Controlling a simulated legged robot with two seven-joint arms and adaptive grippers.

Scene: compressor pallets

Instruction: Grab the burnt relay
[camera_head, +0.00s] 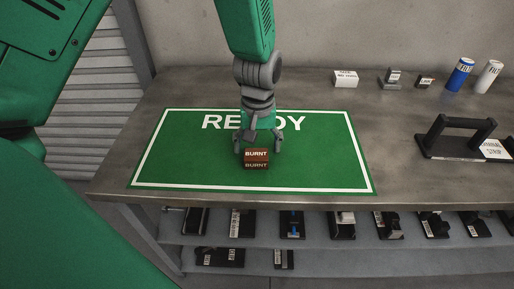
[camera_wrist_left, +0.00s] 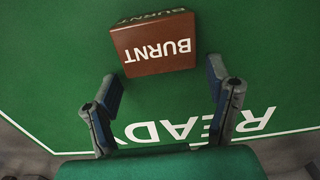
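The burnt relay is a small brown block (camera_head: 257,160) labelled BURNT. It sits on the green mat marked READY (camera_head: 180,165), near the mat's front middle. My left gripper (camera_head: 257,145) comes down from above at the block. In the left wrist view the gripper (camera_wrist_left: 164,100) is open, its two fingers spread wide. The block (camera_wrist_left: 153,45) shows just beyond the fingertips, roughly centred between them, and the fingers look apart from it. My right gripper is not seen.
The mat lies on a grey metal table (camera_head: 400,135). A white box (camera_head: 345,78), small parts, a blue can (camera_head: 460,74) and a white can (camera_head: 488,76) stand at the back right. A black handled piece (camera_head: 455,140) is at the right. Shelves below hold several dark parts.

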